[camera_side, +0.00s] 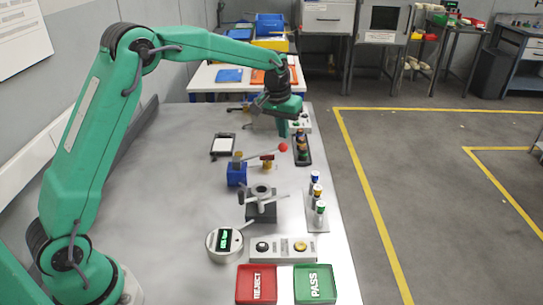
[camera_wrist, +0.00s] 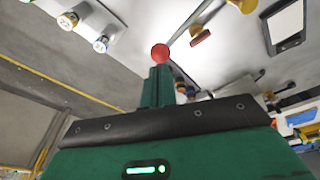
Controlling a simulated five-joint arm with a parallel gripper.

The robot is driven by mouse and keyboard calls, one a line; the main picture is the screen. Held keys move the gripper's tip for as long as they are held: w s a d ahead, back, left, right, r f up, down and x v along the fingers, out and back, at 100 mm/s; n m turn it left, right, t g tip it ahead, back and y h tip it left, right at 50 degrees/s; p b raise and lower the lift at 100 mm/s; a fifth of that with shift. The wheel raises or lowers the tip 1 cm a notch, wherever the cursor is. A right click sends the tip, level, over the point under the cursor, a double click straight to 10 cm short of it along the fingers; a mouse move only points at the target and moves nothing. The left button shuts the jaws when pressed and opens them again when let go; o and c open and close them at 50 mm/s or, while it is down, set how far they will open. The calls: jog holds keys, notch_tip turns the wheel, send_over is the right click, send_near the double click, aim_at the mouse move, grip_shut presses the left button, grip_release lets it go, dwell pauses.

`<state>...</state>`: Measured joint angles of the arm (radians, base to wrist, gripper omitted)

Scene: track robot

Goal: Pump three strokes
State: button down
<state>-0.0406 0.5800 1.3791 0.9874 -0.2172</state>
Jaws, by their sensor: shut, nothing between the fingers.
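The pump stands mid-bench as a blue block (camera_side: 237,173) with a brass top, and a lever runs from it up to the right. The lever ends in a red ball knob (camera_side: 283,147). My gripper (camera_side: 283,134) is shut and empty, pointing down just above the red knob. In the wrist view, the red knob (camera_wrist: 160,53) shows right at the tips of my closed green fingers (camera_wrist: 156,72). I cannot tell whether the fingertips touch the knob.
Near the pump are a grey valve-like fixture (camera_side: 261,207), a rack of vials (camera_side: 316,190), and a dark tray (camera_side: 302,150). A dial gauge (camera_side: 224,244), a button box (camera_side: 283,249), a red REJECT tray (camera_side: 257,284) and a green PASS tray (camera_side: 315,284) are nearer the front.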

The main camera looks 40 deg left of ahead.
jog(key=shift+r, duration=1.4)
jog(key=shift+s+r, duration=0.25)
jog(key=shift+r, duration=0.05)
jog(key=s+d+r+m+t, duration=0.1)
jog(key=s+r, duration=0.4)
jog(key=s, duration=0.3)
jog(key=s+d+r+m+t, duration=0.1)
jog(key=s+r, duration=0.3)
jog(key=s, duration=0.5)
jog(key=s+f+m+t, duration=0.1)
jog(key=s+f, duration=0.2)
jog(key=s, duration=1.4)
jog(key=shift+s+d+f, duration=0.15)
jog(key=shift+s+f, duration=0.05)
jog(key=shift+s, duration=0.1)
